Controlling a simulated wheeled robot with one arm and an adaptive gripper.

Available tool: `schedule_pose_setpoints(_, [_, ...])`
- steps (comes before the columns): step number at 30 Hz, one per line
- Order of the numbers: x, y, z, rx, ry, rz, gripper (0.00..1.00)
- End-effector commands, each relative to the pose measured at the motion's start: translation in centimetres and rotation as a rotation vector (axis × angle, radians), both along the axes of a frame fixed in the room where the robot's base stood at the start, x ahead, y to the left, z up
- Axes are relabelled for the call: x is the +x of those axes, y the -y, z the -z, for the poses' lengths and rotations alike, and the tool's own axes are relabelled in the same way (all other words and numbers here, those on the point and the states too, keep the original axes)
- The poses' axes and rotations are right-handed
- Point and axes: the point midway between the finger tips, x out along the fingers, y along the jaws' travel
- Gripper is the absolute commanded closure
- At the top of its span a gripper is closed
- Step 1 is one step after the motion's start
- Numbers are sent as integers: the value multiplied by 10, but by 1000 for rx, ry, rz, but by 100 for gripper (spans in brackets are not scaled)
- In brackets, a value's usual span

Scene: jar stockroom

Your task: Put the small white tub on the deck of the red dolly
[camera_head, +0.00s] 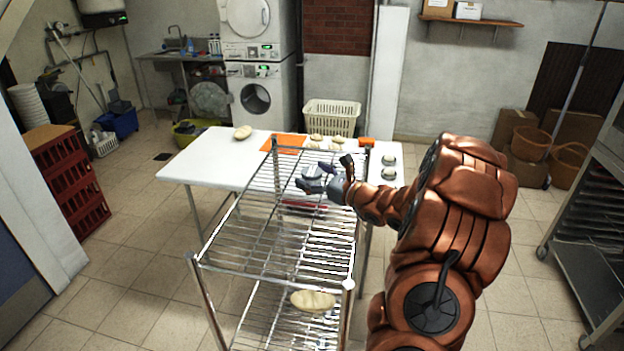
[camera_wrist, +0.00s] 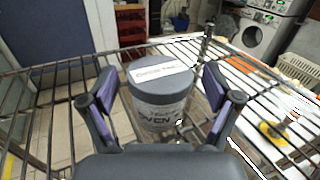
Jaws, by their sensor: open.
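In the wrist view a small tub (camera_wrist: 158,112) with a grey lid and a pale printed body stands upright on a wire shelf. My gripper (camera_wrist: 163,90) is open, with one finger to each side of the tub; I cannot tell whether either touches it. In the head view my gripper (camera_head: 322,178) is over the far part of the wire rack (camera_head: 277,228), and the tub is hard to make out there. I cannot identify a red dolly for certain; a flat red thing (camera_head: 308,208) shows beyond the rack's bars, partly hidden.
A white table (camera_head: 212,162) with loaves and an orange mat stands behind the rack. A loaf (camera_head: 313,300) lies near the rack's front. Red crates (camera_head: 72,178) are stacked at left, and a dark shelf cart (camera_head: 590,235) is at right.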

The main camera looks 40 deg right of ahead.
Motion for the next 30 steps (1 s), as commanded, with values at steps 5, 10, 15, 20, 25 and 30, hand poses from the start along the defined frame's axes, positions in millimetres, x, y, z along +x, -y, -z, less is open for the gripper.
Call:
schedule_pose_setpoints(5, [0, 0, 0, 0, 0, 0, 22])
schedule_pose_setpoints(10, [0, 0, 0, 0, 0, 1, 39])
schedule_pose_setpoints(15, [0, 1, 0, 0, 0, 1, 57])
schedule_pose_setpoints(20, [0, 1, 0, 0, 0, 1, 74])
schedule_pose_setpoints(25, [0, 1, 0, 1, 0, 1, 92])
schedule_pose_setpoints(30, [0, 1, -1, 0, 1, 1, 92])
